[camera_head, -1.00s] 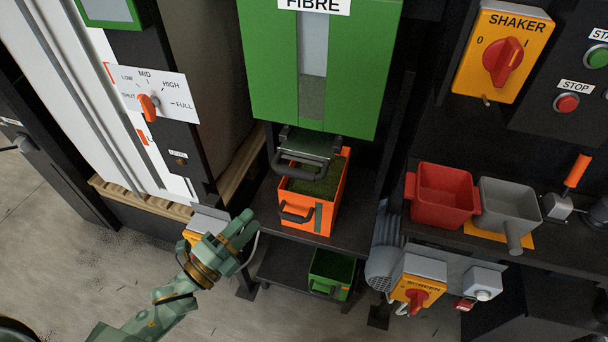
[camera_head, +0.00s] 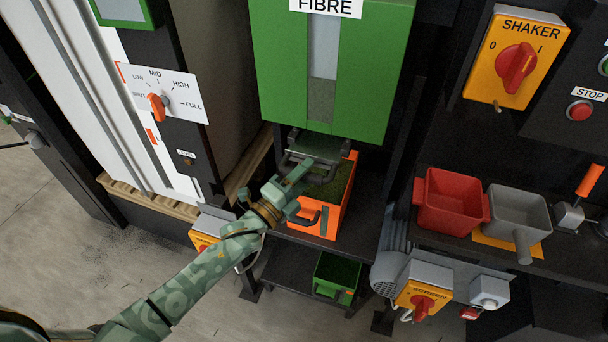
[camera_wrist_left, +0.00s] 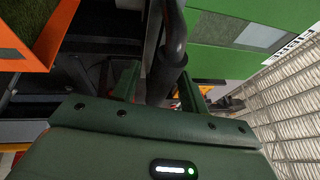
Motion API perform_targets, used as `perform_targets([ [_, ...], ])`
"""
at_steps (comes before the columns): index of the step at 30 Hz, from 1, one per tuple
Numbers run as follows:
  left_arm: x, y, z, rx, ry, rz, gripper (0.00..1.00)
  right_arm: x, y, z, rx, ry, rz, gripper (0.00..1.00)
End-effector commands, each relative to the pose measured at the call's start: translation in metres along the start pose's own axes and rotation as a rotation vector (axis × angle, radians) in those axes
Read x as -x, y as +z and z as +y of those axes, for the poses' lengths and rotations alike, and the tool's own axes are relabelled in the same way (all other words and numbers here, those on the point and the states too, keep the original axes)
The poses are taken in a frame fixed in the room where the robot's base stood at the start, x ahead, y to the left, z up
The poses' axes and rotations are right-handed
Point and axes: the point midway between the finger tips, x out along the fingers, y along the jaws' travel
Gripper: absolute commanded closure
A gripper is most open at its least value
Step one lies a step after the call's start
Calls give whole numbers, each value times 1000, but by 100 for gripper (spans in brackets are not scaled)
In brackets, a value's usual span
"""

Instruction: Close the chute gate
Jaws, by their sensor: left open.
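The chute gate (camera_head: 318,146) is a dark plate with a looped dark handle (camera_head: 322,180), under the green FIBRE hopper (camera_head: 330,85). The plate sticks out from the hopper's front, above the orange bin. My left gripper (camera_head: 302,183) is at the left part of this handle, with its jaws open. In the left wrist view the dark handle bar (camera_wrist_left: 167,70) stands between the two green fingers (camera_wrist_left: 160,85), with gaps visible. My fingers hide part of the handle in the head view. My right gripper is not in view.
The orange bin (camera_head: 346,205) with green fill stands below the gate; its own handle is close under my gripper. A small green bin (camera_head: 335,278) is on the lower shelf. A red tub (camera_head: 450,200) and grey scoop (camera_head: 517,212) stand on the right bench.

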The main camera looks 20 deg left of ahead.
Motion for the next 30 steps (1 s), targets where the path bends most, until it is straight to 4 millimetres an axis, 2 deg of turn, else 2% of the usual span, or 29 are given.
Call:
perform_targets([
  [6, -1, 0, 0, 0, 0, 0, 56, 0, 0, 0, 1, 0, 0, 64],
  [7, -1, 0, 0, 0, 0, 0, 59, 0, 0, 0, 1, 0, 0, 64],
  [11, 0, 0, 0, 0, 0, 0, 95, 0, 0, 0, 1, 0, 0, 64],
  [12, 0, 0, 0, 0, 0, 0, 100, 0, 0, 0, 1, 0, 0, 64],
  [17, -5, 2, 2, -1, -1, 0, 100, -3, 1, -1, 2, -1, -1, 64],
  [23, -34, 14, 10, -1, -1, 0, 100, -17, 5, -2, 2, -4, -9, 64],
  [28, -34, 14, 8, 1, 2, 0, 100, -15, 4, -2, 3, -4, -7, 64],
  [29, -34, 14, 8, 1, 2, 0, 72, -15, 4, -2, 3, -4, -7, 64],
  [30, -34, 14, 8, 1, 2, 0, 61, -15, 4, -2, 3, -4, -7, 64],
])
